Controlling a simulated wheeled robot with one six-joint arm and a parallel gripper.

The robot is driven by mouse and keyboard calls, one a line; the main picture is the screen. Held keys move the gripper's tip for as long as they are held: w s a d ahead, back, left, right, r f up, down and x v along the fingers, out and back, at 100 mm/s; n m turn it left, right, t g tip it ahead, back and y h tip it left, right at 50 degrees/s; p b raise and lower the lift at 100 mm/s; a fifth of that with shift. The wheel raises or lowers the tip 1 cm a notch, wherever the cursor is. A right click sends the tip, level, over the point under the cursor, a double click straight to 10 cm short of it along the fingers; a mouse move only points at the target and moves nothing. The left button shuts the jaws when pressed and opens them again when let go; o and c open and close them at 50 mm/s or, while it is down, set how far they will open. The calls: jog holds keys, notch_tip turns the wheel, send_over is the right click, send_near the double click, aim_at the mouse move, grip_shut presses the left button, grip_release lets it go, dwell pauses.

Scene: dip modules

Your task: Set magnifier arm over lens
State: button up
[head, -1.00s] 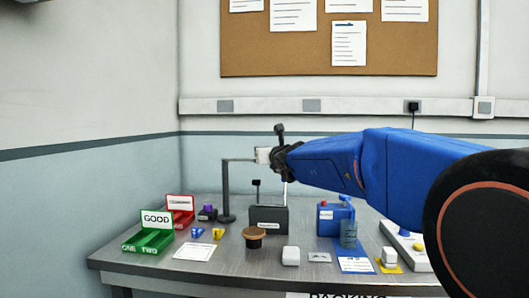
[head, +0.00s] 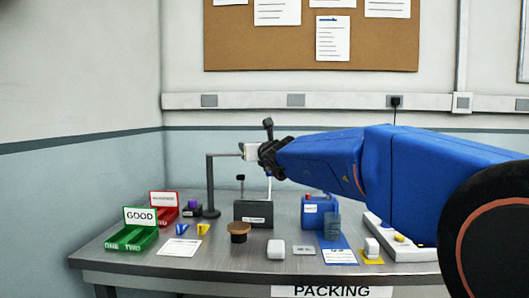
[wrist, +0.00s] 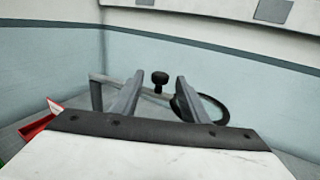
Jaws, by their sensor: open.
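The magnifier stand (head: 210,185) is a dark upright post on a round base at the back of the table, with a thin horizontal arm (head: 228,155) reaching right toward my gripper (head: 252,152). In the wrist view my gripper (wrist: 153,95) is open, its two grey fingers apart. A black knob (wrist: 160,78) on the magnifier shows between the fingers, and a dark-rimmed ring (wrist: 223,108) shows partly behind the right finger. The post (wrist: 96,95) is at the left. Whether the fingers touch the arm cannot be told. I cannot make out a separate lens on the table.
A dark grey box (head: 253,213) stands below my gripper and a blue box (head: 318,214) to its right. Green (head: 132,238) and red (head: 163,208) trays are at left. A brown-topped round piece (head: 238,230) and a white block (head: 276,249) sit in front.

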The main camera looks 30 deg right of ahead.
jog(key=s+a, duration=0.2)
jog(key=s, duration=1.1)
jog(key=shift+s, duration=0.35)
